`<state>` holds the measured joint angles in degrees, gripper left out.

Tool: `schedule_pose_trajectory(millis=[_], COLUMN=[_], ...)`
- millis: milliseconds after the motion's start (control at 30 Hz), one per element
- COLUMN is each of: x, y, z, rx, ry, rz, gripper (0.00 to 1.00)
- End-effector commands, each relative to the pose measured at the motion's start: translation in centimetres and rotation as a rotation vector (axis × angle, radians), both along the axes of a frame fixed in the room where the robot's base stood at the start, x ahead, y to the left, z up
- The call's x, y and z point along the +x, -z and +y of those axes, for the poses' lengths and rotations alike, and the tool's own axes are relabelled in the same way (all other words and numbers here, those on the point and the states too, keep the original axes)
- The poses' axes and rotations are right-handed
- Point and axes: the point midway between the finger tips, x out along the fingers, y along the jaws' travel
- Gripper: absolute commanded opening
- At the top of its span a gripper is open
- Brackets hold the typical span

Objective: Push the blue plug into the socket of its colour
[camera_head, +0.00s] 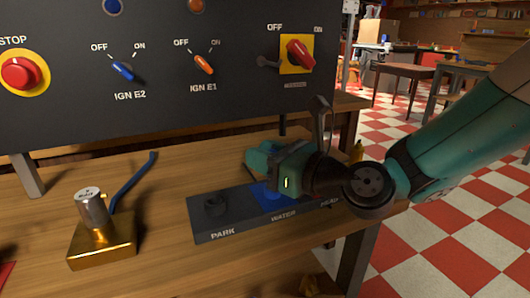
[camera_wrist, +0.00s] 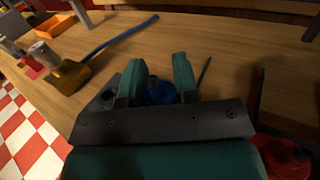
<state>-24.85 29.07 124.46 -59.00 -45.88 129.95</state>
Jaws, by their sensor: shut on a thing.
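A dark block (camera_head: 222,222) lies on the bench, with a round dark fitting above its PARK label. A blue patch (camera_head: 265,191), above the WATER label, shows partly beneath my gripper. My gripper (camera_head: 268,160) is low over the block's middle and right part, hiding much of it. In the wrist view, a round blue piece, seemingly the blue plug (camera_wrist: 159,92), sits between the two teal fingers of my gripper (camera_wrist: 158,72). The fingers are shut on it. Its lower end is hidden, so I cannot tell how it meets the socket.
A gold block with a silver cylinder (camera_head: 95,212) and a blue lever (camera_head: 132,181) stands left on the bench. A dark switch panel (camera_head: 150,80) rises behind. An orange tray (camera_wrist: 60,25) shows in the wrist view. Bench wood between gold block and dark block is clear.

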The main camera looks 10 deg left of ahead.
Motion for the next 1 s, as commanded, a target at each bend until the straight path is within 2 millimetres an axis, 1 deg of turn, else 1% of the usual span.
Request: schedule_pose_trajectory(millis=[433,1000], x=[0.0,0.0], y=[0.1,1.6], z=[0.0,0.0], rx=[0.000,0.000], ry=[0.000,0.001], rz=[-0.001,0.000], gripper=[0.05,0.05])
